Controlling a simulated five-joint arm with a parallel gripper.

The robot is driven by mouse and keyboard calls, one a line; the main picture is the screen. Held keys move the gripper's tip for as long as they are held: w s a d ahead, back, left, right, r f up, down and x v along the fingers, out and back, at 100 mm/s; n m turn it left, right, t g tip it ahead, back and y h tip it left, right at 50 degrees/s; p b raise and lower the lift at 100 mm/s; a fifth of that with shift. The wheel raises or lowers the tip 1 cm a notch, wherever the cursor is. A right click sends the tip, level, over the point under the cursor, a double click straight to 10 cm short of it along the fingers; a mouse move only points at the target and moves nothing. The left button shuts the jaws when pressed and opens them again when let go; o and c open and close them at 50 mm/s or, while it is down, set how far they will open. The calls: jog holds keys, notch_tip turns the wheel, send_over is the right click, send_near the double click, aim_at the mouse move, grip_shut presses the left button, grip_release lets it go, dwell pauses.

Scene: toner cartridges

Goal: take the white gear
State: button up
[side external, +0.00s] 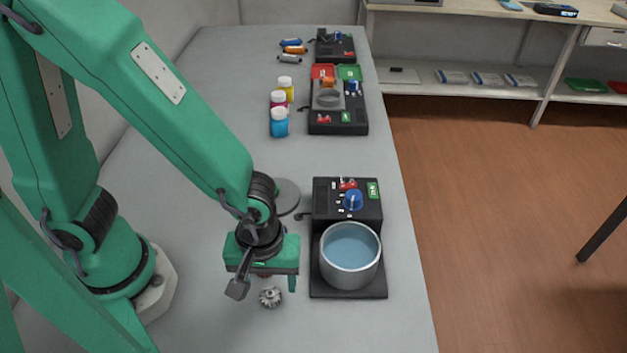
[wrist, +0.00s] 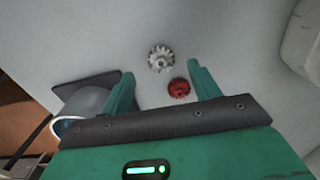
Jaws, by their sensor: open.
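The white gear (wrist: 161,59) lies on the grey table, a small toothed wheel, pale grey-white. It also shows in the side external view (side external: 270,297), just in front of my gripper. A red gear (wrist: 179,88) lies close beside it, nearer my gripper; in the side external view it is mostly hidden under the gripper. My gripper (wrist: 163,85) is open and empty above the table. In the wrist view its two green fingers stand apart, with the red gear between them near the right finger and the white gear a little beyond the fingertips.
A metal pot of bluish liquid (side external: 350,257) stands on a black device (side external: 347,200) right of my gripper. A grey disc (side external: 286,196) lies behind the gripper. Coloured bottles (side external: 279,122) and another black device (side external: 338,115) stand farther back. The table front is clear.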

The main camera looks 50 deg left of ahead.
aim_at(270, 293)
jog(key=shift+f, duration=1.8)
jog(key=c, duration=1.1)
